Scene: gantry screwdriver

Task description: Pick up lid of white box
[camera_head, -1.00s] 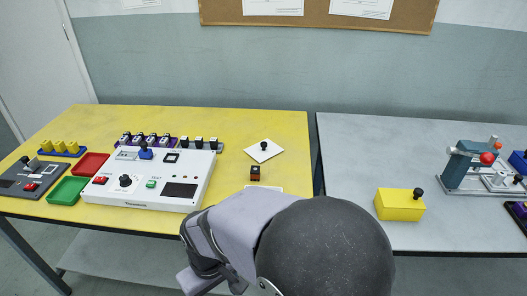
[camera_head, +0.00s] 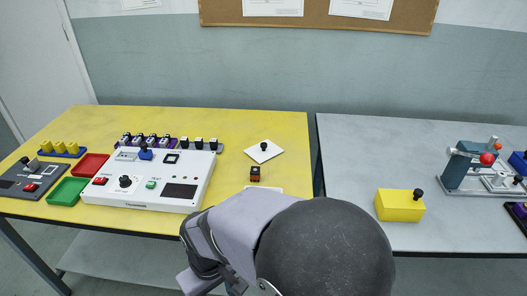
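A flat white lid (camera_head: 264,153) with a small black knob lies on the yellow table (camera_head: 236,121), near its right edge. A small dark block with an orange-brown face (camera_head: 255,174) stands just in front of it. A white edge (camera_head: 268,188), possibly the white box, shows below that block and is mostly hidden behind my arm. My arm fills the bottom middle of the view, with a grey link and a large dark rounded joint. My gripper is not in the picture.
A white control panel (camera_head: 150,194) stands left of the lid, with red (camera_head: 91,166) and green (camera_head: 68,191) trays beyond. A grey table (camera_head: 358,150) on the right holds a yellow box (camera_head: 400,205) and a clamp fixture (camera_head: 465,165). The yellow table's back right is clear.

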